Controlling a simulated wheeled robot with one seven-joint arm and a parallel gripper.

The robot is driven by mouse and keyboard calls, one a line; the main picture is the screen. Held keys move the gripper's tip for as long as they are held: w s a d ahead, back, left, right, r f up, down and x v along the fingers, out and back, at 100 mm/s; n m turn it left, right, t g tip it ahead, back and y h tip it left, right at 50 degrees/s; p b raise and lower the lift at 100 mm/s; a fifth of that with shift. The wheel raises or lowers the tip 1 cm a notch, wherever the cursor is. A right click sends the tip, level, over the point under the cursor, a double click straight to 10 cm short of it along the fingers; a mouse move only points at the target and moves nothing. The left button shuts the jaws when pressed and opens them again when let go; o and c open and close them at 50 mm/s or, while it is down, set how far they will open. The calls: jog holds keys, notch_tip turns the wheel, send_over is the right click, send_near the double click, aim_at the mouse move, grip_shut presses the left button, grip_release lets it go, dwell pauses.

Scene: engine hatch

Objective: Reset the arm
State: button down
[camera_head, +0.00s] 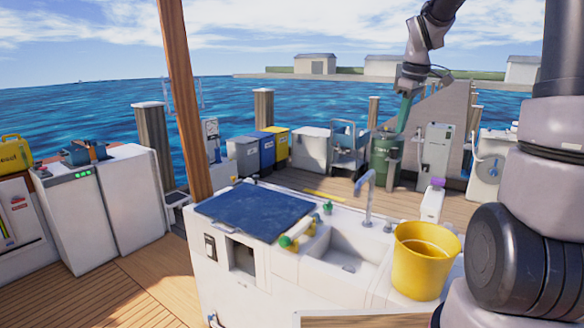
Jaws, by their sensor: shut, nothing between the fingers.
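My arm rises at the right and bends down from the top edge. My gripper (404,112) hangs at its end, pointing down in the upper right of the head view. Its fingers are together and hold nothing. It is well above the white counter and appears in front of the green drum on the dock; I cannot tell its exact distance from the drum.
The white counter has a blue hatch lid (255,210), a sink (345,250), a faucet (369,200), a yellow bucket (424,262) and a white bottle (432,204). A wooden post (184,100) stands left. A green drum (380,160) and bins stand behind. Deck at lower left is clear.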

jog(key=s+a+r+m+t, duration=0.2)
jog(key=s+m, duration=0.4)
jog(key=s, duration=0.5)
jog(key=s+a+r+m+t+y, duration=0.1)
jog(key=s+r+m, duration=0.4)
jog(key=s, duration=0.6)
jog(key=shift+s+a+m+t, duration=0.3)
jog(key=shift+a+m+t, duration=0.6)
jog(key=shift+a+m, duration=0.1)
